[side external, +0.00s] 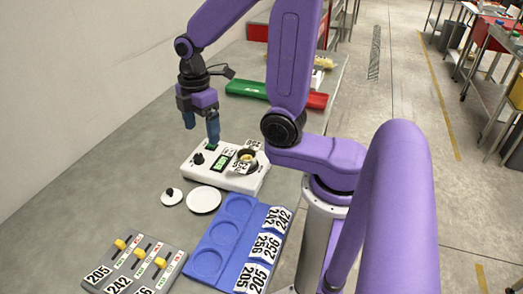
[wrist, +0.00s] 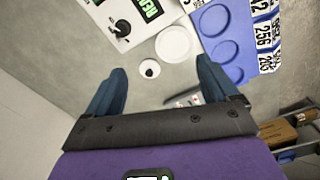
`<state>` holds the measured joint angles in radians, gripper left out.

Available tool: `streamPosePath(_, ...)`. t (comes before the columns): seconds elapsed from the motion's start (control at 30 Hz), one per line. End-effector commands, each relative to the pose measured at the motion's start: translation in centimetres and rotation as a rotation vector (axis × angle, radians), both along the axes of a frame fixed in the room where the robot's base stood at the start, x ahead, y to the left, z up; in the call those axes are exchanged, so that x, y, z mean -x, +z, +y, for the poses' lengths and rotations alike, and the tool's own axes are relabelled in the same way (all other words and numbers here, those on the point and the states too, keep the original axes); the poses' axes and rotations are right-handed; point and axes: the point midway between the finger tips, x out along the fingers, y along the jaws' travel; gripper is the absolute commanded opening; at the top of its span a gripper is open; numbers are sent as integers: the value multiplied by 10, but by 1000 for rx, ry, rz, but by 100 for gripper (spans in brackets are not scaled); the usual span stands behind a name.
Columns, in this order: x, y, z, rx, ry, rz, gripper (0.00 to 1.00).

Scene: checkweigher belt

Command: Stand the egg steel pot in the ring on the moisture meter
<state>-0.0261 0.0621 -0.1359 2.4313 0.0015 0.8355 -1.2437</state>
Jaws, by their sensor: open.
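The white moisture meter (side external: 225,176) lies on the grey table, with a black knob and green displays. A small round steel pot (side external: 247,155) with dark and yellowish contents appears to stand at the meter's right end, behind a numbered label. I cannot clearly tell the ring from the pot's rim. In the wrist view only part of the meter (wrist: 110,28) shows, and the pot is out of frame. My gripper (side external: 201,135) is open and empty, pointing down above the table behind the meter's left part. Its spread fingers also show in the wrist view (wrist: 160,68).
A small white lid with a black knob (side external: 171,196) and a white disc (side external: 203,200) lie before the meter. A blue tray (side external: 208,263) has empty round recesses and numbered labels. A panel with yellow sliders (side external: 133,265) sits front left. Green and red items lie behind.

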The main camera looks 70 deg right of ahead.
Motion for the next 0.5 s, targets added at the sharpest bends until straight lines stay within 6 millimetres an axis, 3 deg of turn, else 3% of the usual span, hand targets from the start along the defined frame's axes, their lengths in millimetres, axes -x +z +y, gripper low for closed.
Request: streamPosePath(0.5,31,7,35,-8,-34,-6,87)
